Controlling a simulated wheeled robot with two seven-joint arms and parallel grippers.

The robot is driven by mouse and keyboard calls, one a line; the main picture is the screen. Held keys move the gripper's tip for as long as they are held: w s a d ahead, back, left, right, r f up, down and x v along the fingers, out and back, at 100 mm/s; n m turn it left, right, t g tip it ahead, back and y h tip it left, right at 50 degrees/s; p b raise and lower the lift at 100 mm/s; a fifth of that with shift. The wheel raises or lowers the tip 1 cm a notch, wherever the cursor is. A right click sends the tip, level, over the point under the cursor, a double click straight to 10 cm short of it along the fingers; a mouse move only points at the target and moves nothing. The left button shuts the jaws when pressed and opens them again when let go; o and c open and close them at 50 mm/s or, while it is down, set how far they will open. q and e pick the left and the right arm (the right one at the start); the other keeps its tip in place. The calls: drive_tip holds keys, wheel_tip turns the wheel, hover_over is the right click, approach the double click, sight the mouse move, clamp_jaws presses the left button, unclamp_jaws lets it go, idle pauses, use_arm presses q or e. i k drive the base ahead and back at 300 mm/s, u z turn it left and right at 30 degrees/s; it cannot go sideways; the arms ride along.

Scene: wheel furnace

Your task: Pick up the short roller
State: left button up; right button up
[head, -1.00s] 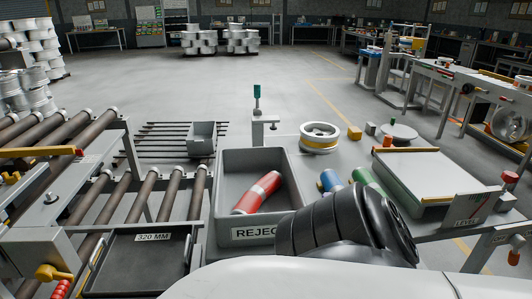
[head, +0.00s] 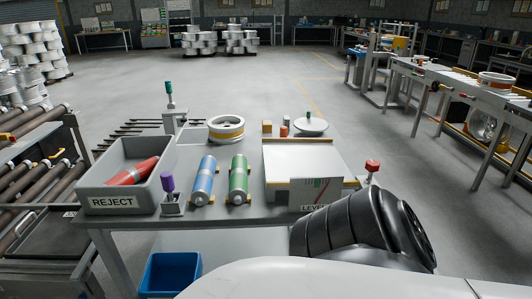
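Three rollers show in the head view. A blue roller (head: 204,181) and a green roller (head: 239,179) lie side by side on yellow supports on the workbench (head: 250,212). They look nearly equal in length, and I cannot tell which is the short one. A red roller (head: 133,171) with a pale end lies tilted in the grey bin (head: 111,202) marked REJECT.
A purple-topped post (head: 168,184) stands between the bin and blue roller. A white plate with a gauge (head: 316,194) is right of the green roller. A wheel (head: 226,128) and round dish (head: 310,125) sit behind. A blue bin (head: 171,274) is below the bench.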

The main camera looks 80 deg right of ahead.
sight(238, 195)
drive_tip(key=z, duration=1.55)
